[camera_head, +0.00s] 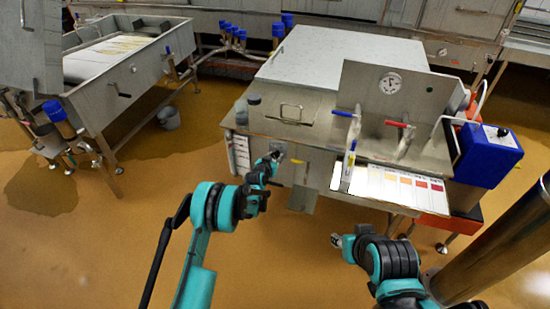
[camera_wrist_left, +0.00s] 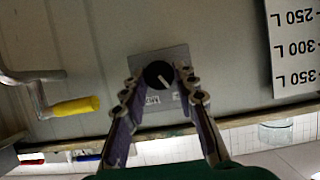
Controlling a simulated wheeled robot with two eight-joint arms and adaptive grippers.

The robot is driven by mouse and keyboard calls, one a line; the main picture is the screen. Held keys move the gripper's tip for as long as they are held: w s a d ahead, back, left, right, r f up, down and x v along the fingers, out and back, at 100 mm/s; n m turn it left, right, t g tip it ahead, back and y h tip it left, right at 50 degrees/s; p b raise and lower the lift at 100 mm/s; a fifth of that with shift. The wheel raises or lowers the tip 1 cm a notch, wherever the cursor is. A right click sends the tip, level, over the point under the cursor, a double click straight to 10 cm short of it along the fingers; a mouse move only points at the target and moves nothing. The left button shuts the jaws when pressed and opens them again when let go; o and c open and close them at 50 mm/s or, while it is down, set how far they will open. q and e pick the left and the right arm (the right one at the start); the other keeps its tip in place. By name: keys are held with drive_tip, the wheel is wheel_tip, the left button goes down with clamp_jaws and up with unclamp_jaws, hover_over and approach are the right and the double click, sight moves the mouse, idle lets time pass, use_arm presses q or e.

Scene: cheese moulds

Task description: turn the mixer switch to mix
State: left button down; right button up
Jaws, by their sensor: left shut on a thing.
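The mixer switch is a round black knob (camera_wrist_left: 158,75) with a white pointer mark, on a grey plate (camera_wrist_left: 176,57) on the vat's front panel. In the wrist view the pointer slants toward the lower right. Small lettering below the knob is upside down and too small to read. My left gripper (camera_head: 273,160) is at the switch plate (camera_head: 279,147), and the knob is hidden there in the head view. In the wrist view the fingers of this left gripper (camera_wrist_left: 161,82) are shut on the knob, one on each side. My right gripper (camera_head: 337,240) hangs over the floor, away from the vat; its fingers are unclear.
A yellow-handled lever (camera_wrist_left: 75,107) sticks out near the switch; a volume scale (camera_wrist_left: 295,45) is on the other side. A blue box (camera_head: 487,157) stands at the right. The floor in front is clear.

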use_arm(q)
drive_tip(key=m+y, duration=0.1)
drive_tip(key=m+t+y, duration=0.1)
drive_tip(key=m, duration=0.2)
drive_tip(key=shift+s+d+f+y, duration=0.1)
drive_tip(key=shift+d+y, duration=0.2)
drive_tip(key=shift+y, duration=0.1)
drive_tip(key=m+t+y, duration=0.1)
drive_tip(key=m, duration=0.1)
drive_tip(key=m+t+y, duration=0.1)
drive_tip(key=m, duration=0.1)
drive_tip(key=shift+d+f, duration=0.1)
drive_tip(key=shift+f, duration=0.05)
drive_tip(key=shift+m, duration=0.3)
idle(0.4)
drive_tip(key=c, duration=1.2)
unclamp_jaws()
drive_tip(key=shift+s, duration=0.15)
drive_tip(key=s, duration=0.4)
drive_tip(key=s+r, duration=0.1)
drive_tip(key=s, duration=0.2)
drive_tip(key=s+r, duration=0.1)
drive_tip(key=s, duration=0.3)
drive_tip(key=shift+s+d+r, duration=0.1)
drive_tip(key=shift+s+d, duration=0.1)
drive_tip(key=shift+s, duration=0.1)
